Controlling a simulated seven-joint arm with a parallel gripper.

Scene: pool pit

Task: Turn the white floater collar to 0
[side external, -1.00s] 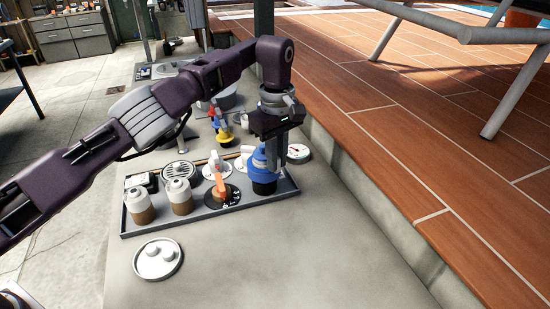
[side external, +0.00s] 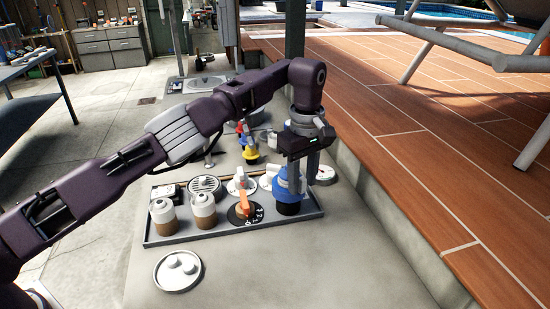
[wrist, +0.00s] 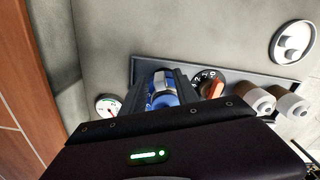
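A blue floater (side external: 289,192) with a dark base stands at the right end of a grey tray. In the wrist view, a white and blue top part (wrist: 162,90) shows between my gripper's fingers; I take it for the floater's collar. My gripper (side external: 302,168) points down over the floater, its fingers apart on either side of the top part. It also shows in the wrist view (wrist: 163,88). I cannot tell whether the fingers press on the part. The collar's marks and setting are not readable.
The grey tray (side external: 178,239) also holds an orange handle (side external: 245,203) on a black numbered dial beside the floater, a white valve (side external: 240,182), and two white-and-brown jars (side external: 163,214). A round gauge (side external: 325,174) stands just right. A round white dish (side external: 165,277) lies in front.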

